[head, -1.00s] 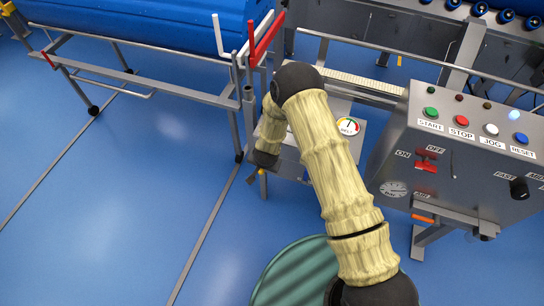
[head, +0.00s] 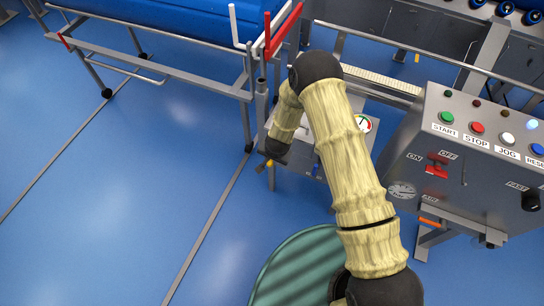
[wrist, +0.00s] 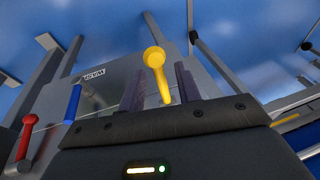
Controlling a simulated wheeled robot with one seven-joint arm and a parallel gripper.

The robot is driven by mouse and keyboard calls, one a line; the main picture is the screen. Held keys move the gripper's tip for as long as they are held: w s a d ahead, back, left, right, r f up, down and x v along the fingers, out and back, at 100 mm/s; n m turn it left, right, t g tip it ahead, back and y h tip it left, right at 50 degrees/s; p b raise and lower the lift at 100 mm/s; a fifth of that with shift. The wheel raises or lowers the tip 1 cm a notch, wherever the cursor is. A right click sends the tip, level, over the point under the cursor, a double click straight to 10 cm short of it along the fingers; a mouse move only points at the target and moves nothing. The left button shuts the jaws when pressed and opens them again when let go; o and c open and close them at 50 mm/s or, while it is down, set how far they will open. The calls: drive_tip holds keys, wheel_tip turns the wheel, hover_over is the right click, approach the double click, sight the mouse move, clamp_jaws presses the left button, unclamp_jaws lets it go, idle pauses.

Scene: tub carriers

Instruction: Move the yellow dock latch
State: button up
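The yellow dock latch (wrist: 155,58) is a lever with a round knob, seen in the wrist view in front of my gripper (wrist: 160,80). The two dark fingers are apart, one on each side of the lever, with gaps showing, so my gripper is open. How far the knob lies beyond the fingertips is hard to tell. In the head view a small yellow piece (head: 263,165) shows just beside the dark end of my arm, low by the grey cabinet. My fingertips are too small to make out there.
A red lever (wrist: 25,138) and a blue lever (wrist: 73,102) stand left in the wrist view. A control box (head: 465,160) is at the right in the head view. A blue tub (head: 170,20) on a grey frame stands at the back left. Open floor lies left.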

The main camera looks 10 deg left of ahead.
drive_tip(key=p+v, duration=0.2)
drive_tip(key=v, duration=1.5)
drive_tip(key=shift+r, duration=0.2)
drive_tip(key=d+r+n, duration=0.1)
drive_tip(key=d+r, duration=1)
drive_tip(key=s+d+r+n+h, duration=0.1)
drive_tip(key=s+d+r, duration=0.4)
drive_tip(key=d, duration=0.2)
drive_tip(key=s+d+r+h, duration=0.1)
drive_tip(key=s+d+r, duration=0.35)
drive_tip(key=d, duration=0.25)
wheel_tip(320, 180, up, 13)
drive_tip(key=p, duration=1.4)
drive_tip(key=shift+r+g, duration=0.2)
drive_tip(key=shift+g, duration=0.1)
